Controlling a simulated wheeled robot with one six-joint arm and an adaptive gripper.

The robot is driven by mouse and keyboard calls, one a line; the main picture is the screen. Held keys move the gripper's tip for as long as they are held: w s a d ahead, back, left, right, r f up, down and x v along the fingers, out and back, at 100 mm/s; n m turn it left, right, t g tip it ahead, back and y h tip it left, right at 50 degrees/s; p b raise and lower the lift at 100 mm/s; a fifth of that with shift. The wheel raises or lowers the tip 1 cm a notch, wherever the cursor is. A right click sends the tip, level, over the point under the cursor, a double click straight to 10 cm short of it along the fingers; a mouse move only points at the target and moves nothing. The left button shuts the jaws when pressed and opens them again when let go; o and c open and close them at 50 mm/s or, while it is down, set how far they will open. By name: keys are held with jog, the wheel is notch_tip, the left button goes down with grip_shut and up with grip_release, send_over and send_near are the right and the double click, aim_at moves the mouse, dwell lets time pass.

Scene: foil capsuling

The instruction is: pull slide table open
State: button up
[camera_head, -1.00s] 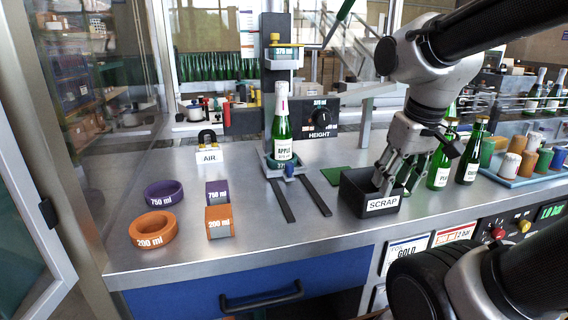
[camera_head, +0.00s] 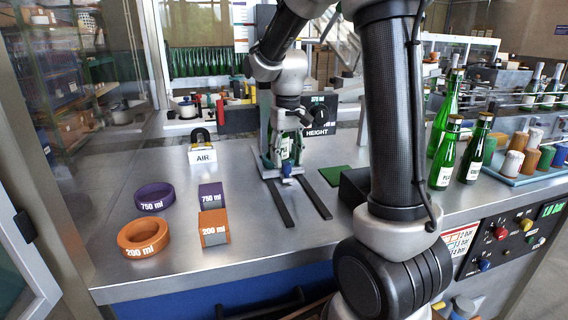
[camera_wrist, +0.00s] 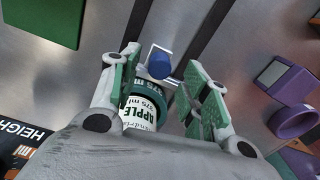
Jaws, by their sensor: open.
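The slide table carries a green bottle (camera_head: 283,150) with an APPLE label, standing upright at the back of two dark rails (camera_head: 279,206). A blue knob (camera_head: 287,170) sits at the carriage's front; the blue knob (camera_wrist: 159,67) also shows in the wrist view, in front of a green holder ring marked 375 ml (camera_wrist: 155,92). My gripper (camera_head: 290,125) is at the bottle, partly covering it. In the wrist view my gripper (camera_wrist: 161,88) is open, with green-padded fingers on either side of the holder and knob. I see no clear contact with the knob.
Purple and orange rings and blocks (camera_head: 155,197) lie left of the rails. An AIR unit (camera_head: 202,154) stands at back left. A black scrap box (camera_head: 354,185) and green bottles (camera_head: 440,166) are to the right. The rails are clear in front.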

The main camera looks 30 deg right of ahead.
jog(key=shift+f, duration=1.3)
grip_shut()
jog(key=shift+s, duration=0.15)
